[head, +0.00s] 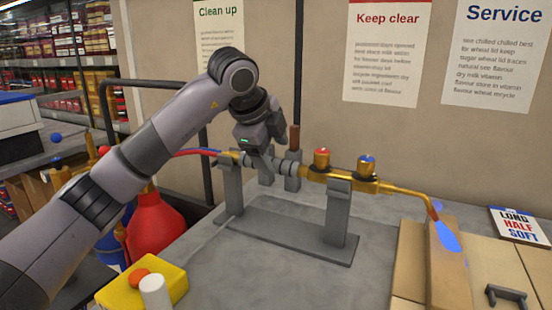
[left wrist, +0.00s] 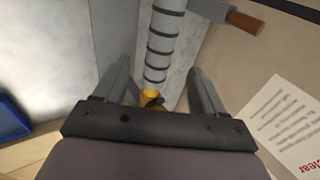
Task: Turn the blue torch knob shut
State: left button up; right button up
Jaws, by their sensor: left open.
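The brass torch (head: 345,180) lies across a grey stand (head: 338,215), with a blue flame (head: 448,237) at its bent tip. The blue torch knob (head: 367,159) sits on top of the brass body, right of a red knob (head: 322,157). My left gripper (head: 262,160) is open over the grey ribbed handle, left of both knobs. In the left wrist view its two fingers (left wrist: 162,90) stand apart, with the ribbed handle (left wrist: 160,45) running up between them and a bit of brass (left wrist: 150,97) near the palm. The blue knob cannot be made out there. My right gripper is out of view.
A brown-handled tool (head: 294,140) stands upright behind the handle. A tan block (head: 445,265) is beside the flame. A yellow box (head: 150,285) is at the front left, near a red tank (head: 155,225). A sign (head: 518,225) lies at the right.

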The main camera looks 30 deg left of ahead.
aim_at(366, 164)
jog(key=k+j, duration=0.1)
jog(key=k, duration=1.4)
